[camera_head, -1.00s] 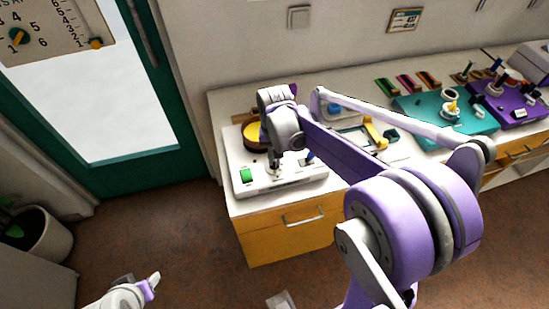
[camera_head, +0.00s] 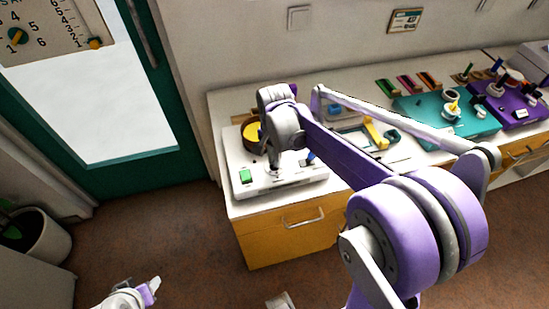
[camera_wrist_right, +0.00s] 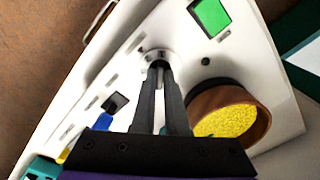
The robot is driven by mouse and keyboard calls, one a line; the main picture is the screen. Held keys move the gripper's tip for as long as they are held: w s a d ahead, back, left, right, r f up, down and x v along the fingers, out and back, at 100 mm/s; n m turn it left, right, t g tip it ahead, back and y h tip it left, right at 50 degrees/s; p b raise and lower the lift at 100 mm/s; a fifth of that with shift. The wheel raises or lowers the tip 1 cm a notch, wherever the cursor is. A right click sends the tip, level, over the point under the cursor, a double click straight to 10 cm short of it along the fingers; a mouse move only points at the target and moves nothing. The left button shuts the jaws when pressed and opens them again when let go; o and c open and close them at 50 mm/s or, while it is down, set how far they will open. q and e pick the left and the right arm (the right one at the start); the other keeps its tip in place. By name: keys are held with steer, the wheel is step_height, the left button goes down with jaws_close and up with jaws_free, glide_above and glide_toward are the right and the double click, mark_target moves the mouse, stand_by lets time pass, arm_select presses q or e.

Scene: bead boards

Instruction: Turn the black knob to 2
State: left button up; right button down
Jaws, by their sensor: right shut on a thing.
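The white panel (camera_head: 237,160) stands on the cabinet's left end, and its surface also fills much of the right wrist view (camera_wrist_right: 240,40). My right gripper (camera_head: 273,166) points down at the panel's front part. In the right wrist view its two dark fingers (camera_wrist_right: 158,70) are close together, shut on the black knob at a pale round dial. The knob is almost wholly hidden between the fingertips, and I cannot read its setting. My left gripper (camera_head: 150,290) is low at the left, away from the panel; its finger opening is unclear.
On the panel are a green square (camera_head: 245,176) and a round brown bowl-like part with a yellow inside (camera_wrist_right: 228,118). A black square piece (camera_wrist_right: 115,103) is near the fingers. Teal (camera_head: 470,125) and purple (camera_head: 520,108) boards stand farther right. A green door is at left.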

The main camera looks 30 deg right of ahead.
stand_by(0.4)
steer(key=c, duration=0.9)
jaws_free()
steer(key=shift+c, duration=0.2)
steer(key=shift+r, duration=0.1)
step_height(320, 180, up, 11)
steer(key=shift+p, duration=0.4)
steer(key=s+a+f+n+t, duration=0.2)
steer(key=s+a+f+n, duration=0.1)
steer(key=s+n, duration=0.3)
steer(key=s+a+f+n+t+p, duration=0.1)
steer(key=s+a+f+n+t, duration=0.2)
steer(key=s, duration=0.7)
step_height(320, 180, down, 2)
steer(key=a+n, duration=0.1)
steer(key=n, duration=0.2)
steer(key=shift+n, duration=0.3)
